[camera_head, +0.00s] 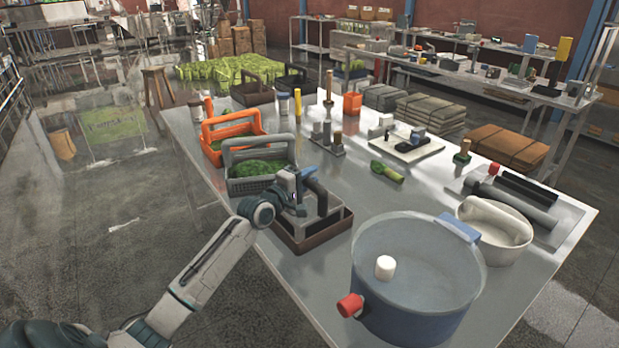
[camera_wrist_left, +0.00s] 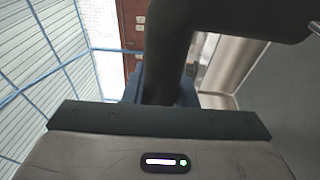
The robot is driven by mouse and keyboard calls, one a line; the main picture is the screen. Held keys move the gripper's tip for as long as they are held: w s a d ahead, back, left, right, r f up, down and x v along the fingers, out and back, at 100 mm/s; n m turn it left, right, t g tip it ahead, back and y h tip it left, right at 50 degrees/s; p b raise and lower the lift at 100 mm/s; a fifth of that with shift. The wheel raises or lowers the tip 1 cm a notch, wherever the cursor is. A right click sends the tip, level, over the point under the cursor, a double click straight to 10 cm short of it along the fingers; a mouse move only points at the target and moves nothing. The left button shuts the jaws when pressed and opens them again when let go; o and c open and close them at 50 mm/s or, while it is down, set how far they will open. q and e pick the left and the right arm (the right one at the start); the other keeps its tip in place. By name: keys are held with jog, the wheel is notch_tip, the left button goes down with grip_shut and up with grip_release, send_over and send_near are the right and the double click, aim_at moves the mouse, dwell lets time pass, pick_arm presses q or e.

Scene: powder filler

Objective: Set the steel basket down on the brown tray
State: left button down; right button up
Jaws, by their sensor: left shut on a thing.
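The brown tray (camera_head: 333,234) is a low, dark-rimmed box at the near left of the table. My left gripper (camera_head: 303,184) is above the tray, shut on a dark upright part of a grey metal piece (camera_head: 310,222), which I take for the steel basket. This piece shows low over or inside the tray; I cannot tell if it touches the tray floor. My arm hides part of it. In the left wrist view a black curved bar (camera_wrist_left: 172,50) stands before the camera, and the fingertips do not show. My right gripper is not in view.
A large blue pot (camera_head: 415,305) with a red knob stands close right of the tray. A grey basket (camera_head: 258,183) with green contents and an orange one (camera_head: 222,130) stand behind it. A white bowl (camera_head: 497,235) is at the right.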

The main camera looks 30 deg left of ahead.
pick_arm(q)
jog(key=shift+f, duration=0.55)
dwell(0.7)
jog(key=c, duration=1.1)
grip_release()
jog(key=shift+s, duration=0.15)
